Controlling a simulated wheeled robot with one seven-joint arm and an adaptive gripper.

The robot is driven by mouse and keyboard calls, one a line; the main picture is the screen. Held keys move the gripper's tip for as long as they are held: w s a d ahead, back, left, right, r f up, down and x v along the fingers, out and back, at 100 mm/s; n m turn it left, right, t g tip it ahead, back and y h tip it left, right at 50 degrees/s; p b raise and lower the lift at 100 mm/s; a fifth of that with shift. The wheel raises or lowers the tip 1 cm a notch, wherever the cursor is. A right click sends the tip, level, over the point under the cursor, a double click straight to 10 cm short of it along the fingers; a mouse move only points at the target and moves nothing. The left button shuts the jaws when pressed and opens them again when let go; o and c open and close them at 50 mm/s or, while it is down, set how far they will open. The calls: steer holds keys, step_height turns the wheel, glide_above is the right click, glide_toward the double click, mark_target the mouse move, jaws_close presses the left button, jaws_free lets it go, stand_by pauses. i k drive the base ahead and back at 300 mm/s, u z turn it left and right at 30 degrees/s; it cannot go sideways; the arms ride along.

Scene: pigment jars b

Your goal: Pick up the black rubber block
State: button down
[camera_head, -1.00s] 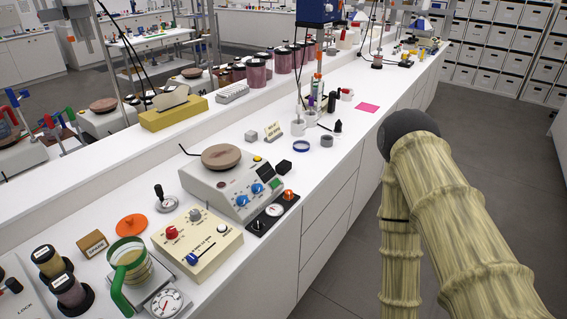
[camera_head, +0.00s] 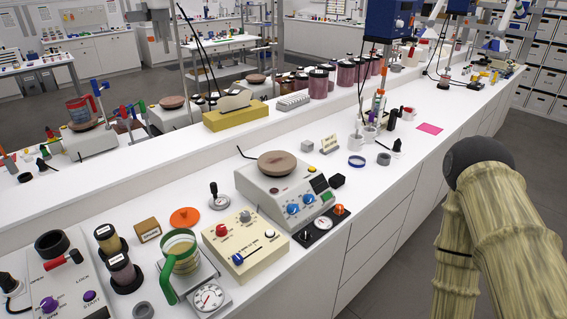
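A small black block (camera_head: 337,181), which looks like the rubber block, sits on the white bench (camera_head: 375,225). It stands just right of the cream stirrer device with the brown round plate (camera_head: 277,163), behind a small black panel with an orange knob (camera_head: 323,225). Nothing covers it from this view. My arm shows at the right, its dark rounded joint uppermost, well apart from the block. My gripper is out of the picture.
A blue ring (camera_head: 356,161) and a grey ring (camera_head: 383,159) lie behind the block. A cream control box (camera_head: 245,243), a scale with a green-handled cup (camera_head: 180,252) and dark-capped jars (camera_head: 121,271) crowd the near left. Bare bench lies to the block's right, up to the front edge.

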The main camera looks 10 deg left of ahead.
mark_target(338, 180)
steer(key=z, duration=1.75)
steer(key=i, duration=1.3)
steer(key=u, duration=2.85)
